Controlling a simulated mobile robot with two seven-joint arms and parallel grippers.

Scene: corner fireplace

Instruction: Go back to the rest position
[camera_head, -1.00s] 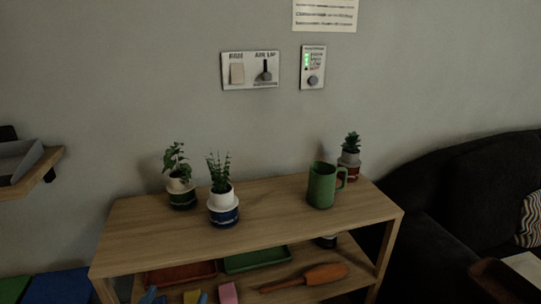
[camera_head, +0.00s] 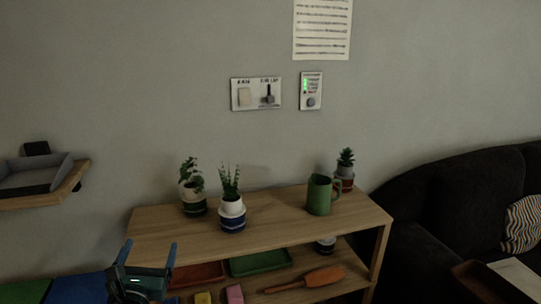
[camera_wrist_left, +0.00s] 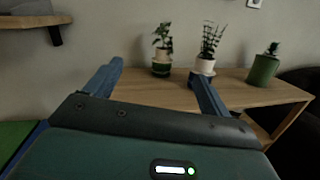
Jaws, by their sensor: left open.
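My left gripper (camera_head: 150,254) is at the lower left of the head view, in front of the left end of the wooden shelf unit (camera_head: 270,222). Its two blue fingers are spread apart with nothing between them. In the left wrist view the open fingers (camera_wrist_left: 155,82) point toward the shelf top, apart from the potted plants on it. My right gripper is in neither view.
On the shelf top stand three potted plants (camera_head: 193,190) (camera_head: 232,212) (camera_head: 346,168) and a green mug (camera_head: 319,195). Trays and an orange-handled tool (camera_head: 310,278) lie on the lower shelf. A dark sofa (camera_head: 440,200) is at right, a wall shelf (camera_head: 45,200) at left.

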